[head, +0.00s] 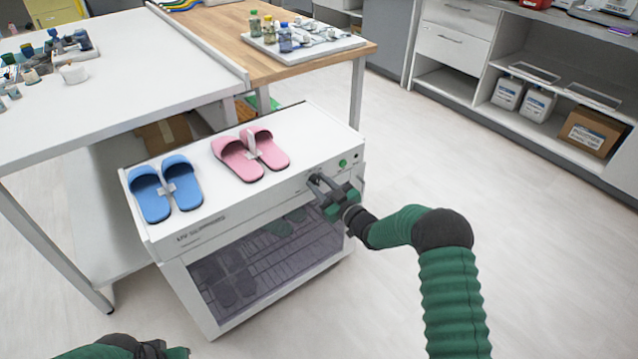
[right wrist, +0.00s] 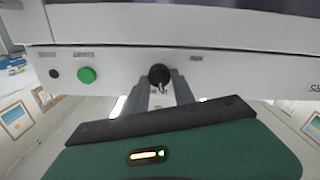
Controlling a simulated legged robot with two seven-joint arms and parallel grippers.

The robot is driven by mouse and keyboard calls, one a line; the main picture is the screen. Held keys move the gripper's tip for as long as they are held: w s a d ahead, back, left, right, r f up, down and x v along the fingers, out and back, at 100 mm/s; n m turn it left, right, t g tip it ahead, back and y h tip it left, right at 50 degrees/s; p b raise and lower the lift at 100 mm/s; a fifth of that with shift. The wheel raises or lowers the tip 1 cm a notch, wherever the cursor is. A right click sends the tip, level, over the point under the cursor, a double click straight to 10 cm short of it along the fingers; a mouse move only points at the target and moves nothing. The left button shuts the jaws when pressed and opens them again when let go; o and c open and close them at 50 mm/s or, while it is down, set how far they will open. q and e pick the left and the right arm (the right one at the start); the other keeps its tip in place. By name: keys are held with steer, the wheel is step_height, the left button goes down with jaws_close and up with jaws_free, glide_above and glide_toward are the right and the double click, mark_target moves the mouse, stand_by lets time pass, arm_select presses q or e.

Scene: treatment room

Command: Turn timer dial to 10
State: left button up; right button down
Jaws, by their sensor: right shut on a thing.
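The white slipper cabinet (head: 200,232) has a front control strip at its top edge. The black timer dial (right wrist: 159,75) sits on that strip in the right wrist view, with a small pointer mark; the numbers around it are too small to read. My right gripper (head: 317,181) reaches the strip from the right, and its two grey fingers (right wrist: 160,92) are shut on the dial, one on each side. In the head view the fingers mostly hide the dial. Part of my left arm (head: 125,347) shows at the bottom left; its jaws cannot be made out.
Blue slippers (head: 165,188) and pink slippers (head: 250,154) lie on the cabinet top. A green button (right wrist: 86,75) sits beside the dial, also seen in the head view (head: 342,163). A white table (head: 110,75) stands behind at left. The floor at right is clear.

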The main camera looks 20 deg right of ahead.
steer(key=shift+f, duration=0.2)
steer(key=c, duration=1.1)
jaws_free()
steer(key=shift+r, duration=0.1)
steer(key=shift+s+d, duration=0.1)
steer(key=shift+s, duration=0.2)
steer(key=p+v, duration=0.5)
steer(key=v, duration=1.1)
steer(key=shift+s, duration=0.15)
